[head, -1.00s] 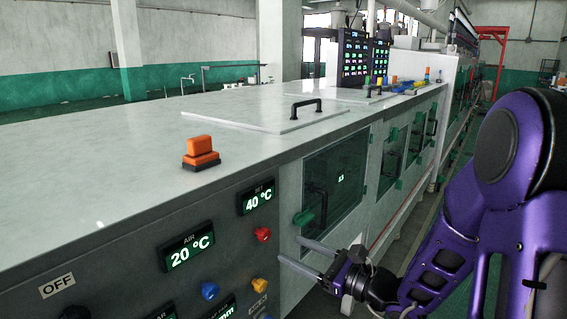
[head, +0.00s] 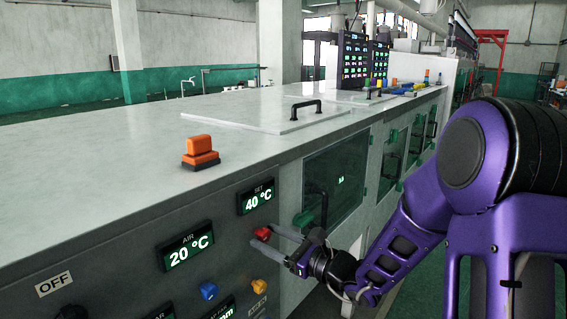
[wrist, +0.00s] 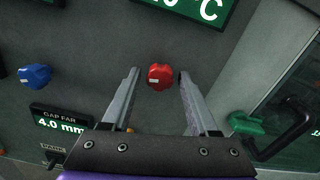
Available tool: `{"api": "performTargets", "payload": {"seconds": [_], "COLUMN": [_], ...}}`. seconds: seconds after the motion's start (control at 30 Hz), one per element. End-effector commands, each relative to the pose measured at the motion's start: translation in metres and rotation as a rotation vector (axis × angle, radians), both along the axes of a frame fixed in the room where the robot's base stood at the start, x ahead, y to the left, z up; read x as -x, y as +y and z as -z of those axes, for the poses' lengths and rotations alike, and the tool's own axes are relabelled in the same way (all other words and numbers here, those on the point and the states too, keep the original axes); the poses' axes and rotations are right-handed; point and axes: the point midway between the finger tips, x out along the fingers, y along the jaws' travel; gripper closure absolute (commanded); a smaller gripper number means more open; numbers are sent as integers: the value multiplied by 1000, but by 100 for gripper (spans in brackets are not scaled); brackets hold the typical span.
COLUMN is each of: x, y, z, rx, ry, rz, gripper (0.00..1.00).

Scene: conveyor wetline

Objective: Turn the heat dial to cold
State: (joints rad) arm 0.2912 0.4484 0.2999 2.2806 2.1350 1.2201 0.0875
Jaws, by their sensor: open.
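The red dial (head: 263,233) is on the dark panel just below the SET display (head: 257,197), which reads 40 °C. I take this dial as the heat dial. In the wrist view the red dial (wrist: 160,77) shows a small pale mark on its left side. My gripper (head: 262,236) is open and empty, with its fingers pointing at the panel. In the wrist view the dial lies between my two fingertips (wrist: 157,74), with a gap on each side. I cannot tell how deep the tips reach along it.
A blue knob (wrist: 34,75) sits left of the red dial, and a yellow knob (head: 258,286) is below it. An orange switch (head: 200,152) stands on the top surface.

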Motion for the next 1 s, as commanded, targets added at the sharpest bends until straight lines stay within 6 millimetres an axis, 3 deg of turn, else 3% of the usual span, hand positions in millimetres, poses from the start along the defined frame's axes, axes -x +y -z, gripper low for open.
{"api": "performTargets", "payload": {"seconds": [0.07, 0.4, 1.0], "x": [0, 0, 0], "y": [0, 0, 0], "z": [0, 0, -2], "rx": [0, 0, -78], "ry": [0, 0, 99], "rz": [0, 0, -1], "gripper": [40, 98, 98]}}
